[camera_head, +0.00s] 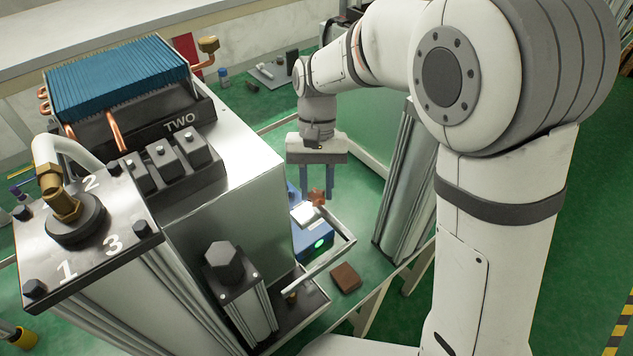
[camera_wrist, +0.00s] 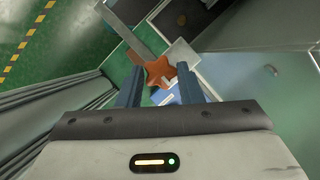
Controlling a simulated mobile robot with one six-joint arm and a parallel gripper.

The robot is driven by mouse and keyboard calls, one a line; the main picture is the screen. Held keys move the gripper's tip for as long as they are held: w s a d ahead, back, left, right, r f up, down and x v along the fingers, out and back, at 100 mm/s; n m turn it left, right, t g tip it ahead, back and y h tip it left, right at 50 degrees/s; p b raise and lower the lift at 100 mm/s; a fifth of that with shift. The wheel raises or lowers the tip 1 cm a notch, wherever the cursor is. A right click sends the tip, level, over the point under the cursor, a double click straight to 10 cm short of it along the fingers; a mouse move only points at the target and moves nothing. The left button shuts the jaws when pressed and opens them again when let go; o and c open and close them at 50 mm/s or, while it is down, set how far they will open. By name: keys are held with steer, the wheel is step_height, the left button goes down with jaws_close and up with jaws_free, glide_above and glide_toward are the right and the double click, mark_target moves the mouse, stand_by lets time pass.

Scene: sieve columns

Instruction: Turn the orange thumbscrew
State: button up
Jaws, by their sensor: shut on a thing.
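The orange thumbscrew (camera_head: 318,198) has a lobed, star-like head. It sits at the end of a pale metal block on a bracket at the right side of the machine. My gripper (camera_head: 317,195) points down over it, its two blue fingers on either side of the head. In the wrist view the thumbscrew (camera_wrist: 161,74) lies between the tips of my gripper (camera_wrist: 159,72), and the gripper is shut on it. The thumbscrew's shaft is hidden.
The tall metal machine (camera_head: 235,200) stands close on the left. A pale rail (camera_head: 320,268) runs below the thumbscrew. A blue box with a green light (camera_head: 313,245) sits behind it. A brown block (camera_head: 345,278) lies on the green surface. A ribbed column (camera_head: 397,190) stands to the right.

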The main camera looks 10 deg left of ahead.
steer(key=shift+a+r+n+t+h, duration=0.1)
steer(key=shift+n+t+h, duration=0.3)
steer(key=shift+n, duration=0.8)
steer(key=shift+w+n, duration=0.1)
steer(key=shift+n, duration=0.2)
steer(key=o, duration=1)
steer(key=shift+b+v, duration=0.5)
steer(key=shift+v, duration=3.35)
